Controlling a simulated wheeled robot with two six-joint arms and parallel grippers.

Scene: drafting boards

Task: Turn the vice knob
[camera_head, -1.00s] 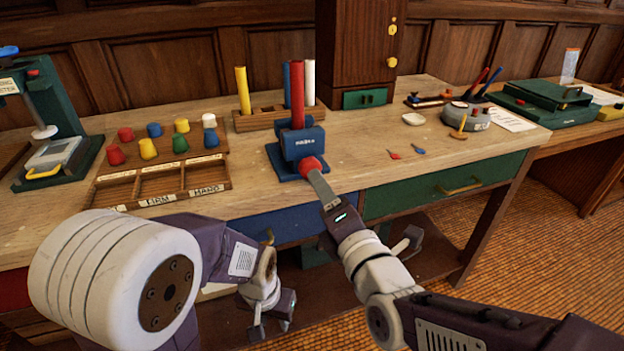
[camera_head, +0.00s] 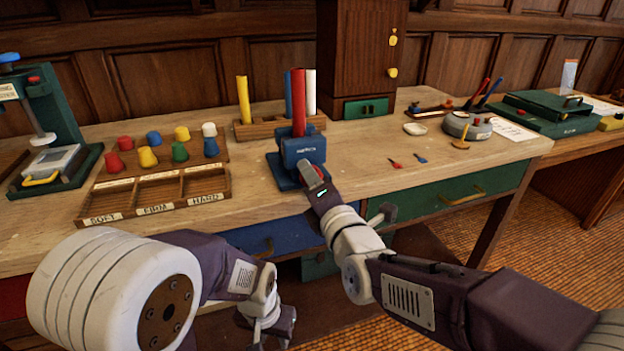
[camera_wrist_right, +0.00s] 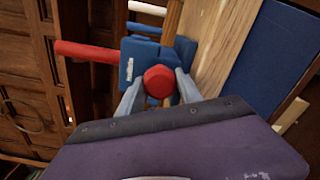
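The blue vice (camera_head: 303,150) stands on the bench near its front edge, with a tall red bar (camera_head: 299,103) upright in it. Its red knob (camera_wrist_right: 159,82) faces me in the right wrist view. My right gripper (camera_wrist_right: 160,78) is at the knob, one finger on each side of it. The fingers look open around the knob; firm contact cannot be made out. In the head view the gripper and wrist cover most of the knob. My left gripper (camera_head: 268,340) hangs low in front of the bench, empty, fingers apart, partly cut by the frame's bottom.
Left of the vice is a wooden tray (camera_head: 155,190) with labelled compartments and several coloured pegs behind it. A wooden rack (camera_head: 255,128) with coloured bars stands behind the vice. A green drawer (camera_head: 440,195) is below the bench top. Small red and blue pieces lie right of the vice.

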